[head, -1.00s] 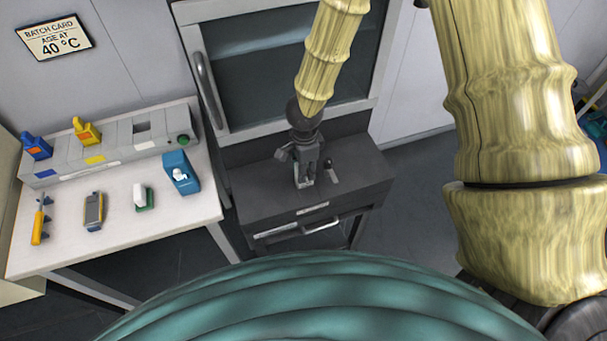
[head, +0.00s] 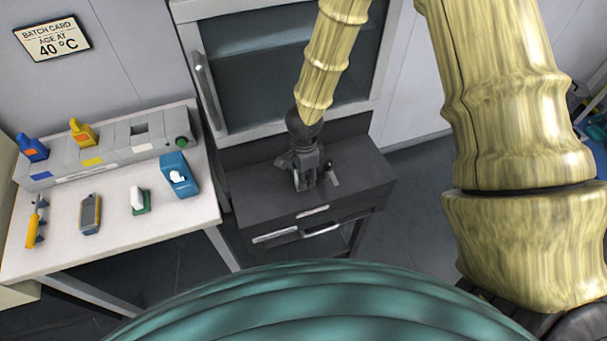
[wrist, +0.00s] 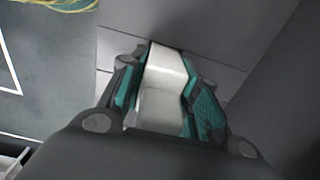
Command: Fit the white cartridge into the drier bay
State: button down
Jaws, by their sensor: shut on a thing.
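A white cartridge (wrist: 166,78) sits between the teal-lined fingers of my gripper (wrist: 168,62) in the wrist view. In the head view my gripper (head: 305,178) points down over the dark drawer cabinet, shut on the cartridge, which is mostly hidden there. The grey drier unit (head: 65,180) stands along the back of the white table at left, well away from my gripper. Its right part has a dark open bay (head: 140,130). A blue cartridge (head: 33,148) and a yellow cartridge (head: 84,132) stand upright in other bays.
On the white table (head: 110,245) lie a yellow-handled tool (head: 34,226), a grey-yellow meter (head: 90,213), a white-and-green item (head: 138,201) and a blue box (head: 180,176). The dark cabinet (head: 350,195) has a small lever (head: 331,172). A glass-fronted oven (head: 262,80) stands behind.

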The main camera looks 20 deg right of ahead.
jog(key=c, duration=1.1)
grip_release()
jog(key=shift+o, duration=0.2)
jog(key=shift+r, duration=0.1)
jog(key=shift+r+p, duration=0.45)
jog(key=shift+r, duration=0.25)
jog(key=shift+r+b, duration=0.35)
jog(key=shift+r, duration=5.45)
